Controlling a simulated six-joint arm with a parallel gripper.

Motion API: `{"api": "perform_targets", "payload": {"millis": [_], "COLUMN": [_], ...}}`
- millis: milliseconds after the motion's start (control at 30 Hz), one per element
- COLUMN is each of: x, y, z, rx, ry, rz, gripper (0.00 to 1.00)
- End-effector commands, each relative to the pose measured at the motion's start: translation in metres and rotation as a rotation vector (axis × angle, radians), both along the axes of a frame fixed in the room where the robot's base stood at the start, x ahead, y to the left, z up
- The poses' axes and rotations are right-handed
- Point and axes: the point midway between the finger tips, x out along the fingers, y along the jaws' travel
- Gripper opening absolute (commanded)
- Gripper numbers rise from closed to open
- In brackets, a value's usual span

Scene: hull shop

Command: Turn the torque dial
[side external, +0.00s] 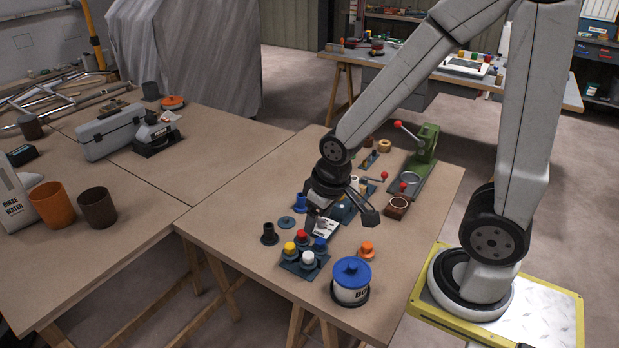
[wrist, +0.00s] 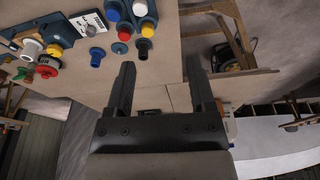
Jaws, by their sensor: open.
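A small blue unit with a white marked face plate (side external: 325,227) stands on the near table, partly hidden behind my gripper. In the wrist view the white plate (wrist: 97,18) lies at the upper left, with a small grey knob (wrist: 90,31) on it. The knob looks like the torque dial, but its markings are too small to read. My gripper (side external: 341,219) is above the table close to this unit, with its fingers apart and nothing between them. In the wrist view the fingers (wrist: 160,66) are spread, and the knob is off to their left.
A rack of red, yellow, blue and white capped pieces (side external: 289,264) stands in front of the unit. A blue-lidded tub (side external: 351,280) and an orange piece (side external: 366,250) are nearby. A green press (side external: 424,150) stands behind.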

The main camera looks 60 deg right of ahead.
Motion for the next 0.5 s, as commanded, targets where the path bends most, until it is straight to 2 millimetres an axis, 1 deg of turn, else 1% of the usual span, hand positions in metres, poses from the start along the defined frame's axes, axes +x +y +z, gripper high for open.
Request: {"api": "perform_targets", "payload": {"millis": [167,267,500], "x": [0.020,0.035,0.071], "y": [-0.017,-0.031,-0.076], "z": [-0.008,-0.015,-0.042], "rx": [0.021,0.037,0.077], "ry": [0.028,0.049,0.102], "rz": [-0.151,-0.274,-0.611], "gripper": [0.70,0.70,0.70]}}
